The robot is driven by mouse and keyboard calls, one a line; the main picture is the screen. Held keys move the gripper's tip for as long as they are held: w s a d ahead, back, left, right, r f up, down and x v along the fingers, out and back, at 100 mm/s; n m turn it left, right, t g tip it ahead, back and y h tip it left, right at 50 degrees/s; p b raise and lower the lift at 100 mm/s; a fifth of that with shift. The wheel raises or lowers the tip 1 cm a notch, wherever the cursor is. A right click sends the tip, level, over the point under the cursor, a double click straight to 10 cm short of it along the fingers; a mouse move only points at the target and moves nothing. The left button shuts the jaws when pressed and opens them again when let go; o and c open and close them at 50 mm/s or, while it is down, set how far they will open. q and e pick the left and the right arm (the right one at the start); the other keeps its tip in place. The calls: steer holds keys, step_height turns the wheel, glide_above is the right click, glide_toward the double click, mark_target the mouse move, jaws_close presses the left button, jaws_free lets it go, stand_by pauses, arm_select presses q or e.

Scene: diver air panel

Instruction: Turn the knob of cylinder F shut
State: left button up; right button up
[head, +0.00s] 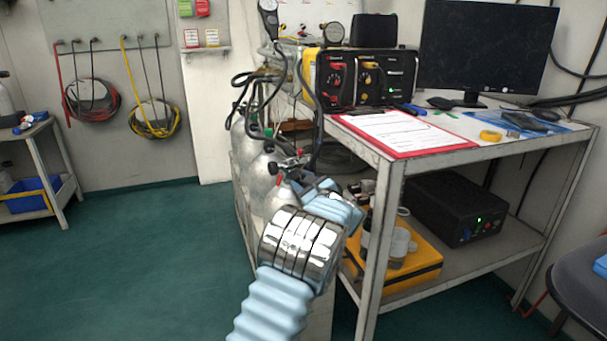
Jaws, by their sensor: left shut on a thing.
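Several grey gas cylinders (260,178) stand in a row left of the workbench, with valves, hoses and small red and green parts at their tops. No letters are readable on them, so I cannot tell which is cylinder F. My left gripper (305,181) reaches in from the bottom middle to the valve at the nearest cylinder's top. It is shut on what appears to be a valve knob, which the fingers and wrist mostly hide. The lower part of the nearest cylinder is hidden behind my arm. My right gripper is not in view.
The workbench (480,152) on the right holds an air panel (368,78), a monitor (485,45) and a red clipboard (398,133). Its front leg stands close to my arm. A black box (455,208) and yellow case (410,268) sit below. The green floor at left is clear.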

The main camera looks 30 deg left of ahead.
arm_select(q)
steer(key=m+p, duration=0.7)
steer(key=m, duration=0.4)
steer(key=shift+s+f, duration=0.1)
steer(key=shift+f, duration=0.05)
steer(key=m, duration=0.3)
steer(key=shift+m, duration=0.4)
steer(key=m, duration=0.6)
steer(key=shift+s+a+t, duration=0.1)
steer(key=shift+t, duration=0.3)
steer(key=shift+m, duration=0.3)
steer(key=o, duration=1.1)
steer(key=shift+c, duration=0.2)
